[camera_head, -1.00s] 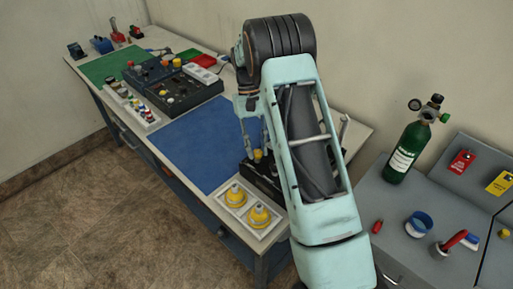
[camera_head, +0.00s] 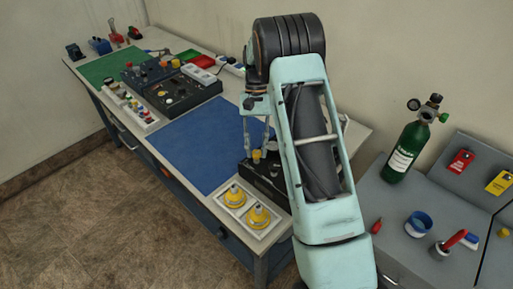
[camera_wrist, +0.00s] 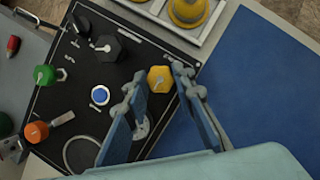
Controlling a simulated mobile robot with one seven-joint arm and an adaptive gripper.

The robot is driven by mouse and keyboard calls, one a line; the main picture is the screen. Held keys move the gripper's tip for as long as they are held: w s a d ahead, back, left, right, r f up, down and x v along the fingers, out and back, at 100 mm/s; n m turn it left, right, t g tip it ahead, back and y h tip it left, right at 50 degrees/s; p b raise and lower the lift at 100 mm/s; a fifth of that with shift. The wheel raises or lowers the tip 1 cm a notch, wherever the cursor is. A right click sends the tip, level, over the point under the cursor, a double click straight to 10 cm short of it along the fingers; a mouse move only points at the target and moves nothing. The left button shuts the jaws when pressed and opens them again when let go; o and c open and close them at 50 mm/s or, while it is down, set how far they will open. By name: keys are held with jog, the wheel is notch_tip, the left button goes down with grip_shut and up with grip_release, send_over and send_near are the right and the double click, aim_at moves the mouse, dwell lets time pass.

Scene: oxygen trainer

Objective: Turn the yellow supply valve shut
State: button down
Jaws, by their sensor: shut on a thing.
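In the head view the yellow knob (camera_head: 257,155) shows at the panel's edge under my arm. My gripper (camera_wrist: 157,82) points down at the panel, one finger on each side of the yellow knob, and is shut on it. The exact contact faces are hidden.
The panel also carries a black knob (camera_wrist: 108,48), a green knob (camera_wrist: 44,75), an orange knob (camera_wrist: 36,132) and a blue button (camera_wrist: 99,95). A tray with two yellow domed fittings (camera_head: 257,217) stands beside it. A blue mat (camera_head: 205,145) lies clear. A green cylinder (camera_head: 405,150) stands at right.

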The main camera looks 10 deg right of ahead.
jog(key=c, duration=1.6)
grip_release()
jog(key=shift+r, duration=0.1)
jog(key=v, duration=1.2)
